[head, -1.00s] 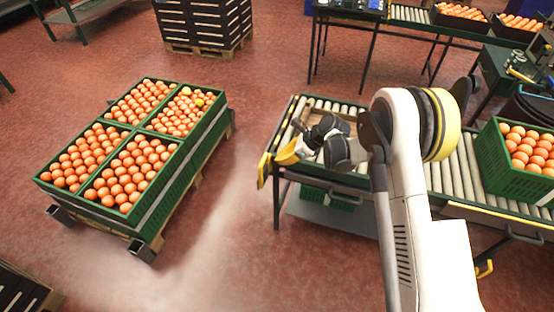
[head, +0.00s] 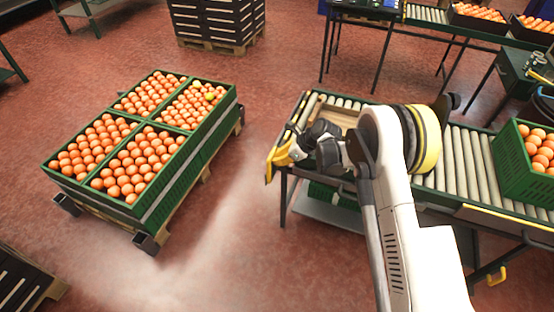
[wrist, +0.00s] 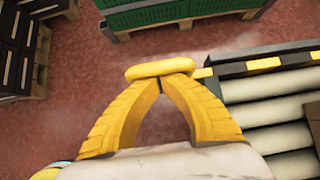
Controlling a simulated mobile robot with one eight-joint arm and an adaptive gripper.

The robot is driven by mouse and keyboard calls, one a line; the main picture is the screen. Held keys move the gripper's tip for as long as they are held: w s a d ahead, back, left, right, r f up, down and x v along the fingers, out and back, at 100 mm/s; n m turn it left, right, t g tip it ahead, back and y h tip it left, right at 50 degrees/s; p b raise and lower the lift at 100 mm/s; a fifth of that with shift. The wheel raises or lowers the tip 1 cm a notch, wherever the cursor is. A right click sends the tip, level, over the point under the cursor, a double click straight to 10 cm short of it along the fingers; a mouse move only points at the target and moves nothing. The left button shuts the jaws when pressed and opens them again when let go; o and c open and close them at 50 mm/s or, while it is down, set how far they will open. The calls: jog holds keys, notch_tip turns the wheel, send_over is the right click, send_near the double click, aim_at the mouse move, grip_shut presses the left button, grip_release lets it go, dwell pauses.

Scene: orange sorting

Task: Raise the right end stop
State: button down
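The right end stop (wrist: 233,69) is a black and yellow striped bar across the conveyor's near end. A rounded yellow handle (wrist: 158,68) shows at its left in the wrist view. My gripper (wrist: 174,80) has its yellow fingers drawn together at the tips, right at this handle. It looks shut on the handle, though the exact contact is hidden. In the head view, my gripper (head: 283,155) is at the left end of the roller conveyor (head: 463,162); the yellow end piece (head: 269,168) shows beside it. The bar looks low, near roller level.
A green crate of oranges (head: 520,178) stands on the conveyor's right part. Several full green crates (head: 190,158) sit on a pallet at left. Black crates (head: 213,20) are stacked behind. The floor between the pallet and conveyor is clear.

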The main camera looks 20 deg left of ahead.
notch_tip(320, 180, up, 8)
jog(key=p, duration=0.3)
jog(key=shift+f, duration=0.2)
jog(key=p+v, duration=0.3)
jog(key=v, duration=0.7)
jog(key=s+d+r+n+t+h, duration=0.2)
jog(key=s+d+r+n, duration=0.25)
jog(key=d+r, duration=0.55)
jog(key=s+d+r+n+t+h, duration=0.2)
jog(key=s+d+r+n, duration=0.25)
jog(key=d+r, duration=0.5)
jog(key=s+d+r+n+t+h, duration=0.1)
jog(key=s+d+n, duration=0.4)
jog(key=s, duration=0.6)
jog(key=s+d+r+n+t+h, duration=0.1)
jog(key=s+d+r+n+h, duration=0.1)
jog(key=s+d, duration=0.7)
jog(key=s+n+h, duration=0.1)
jog(key=s+n, duration=0.1)
jog(key=shift+n, duration=0.4)
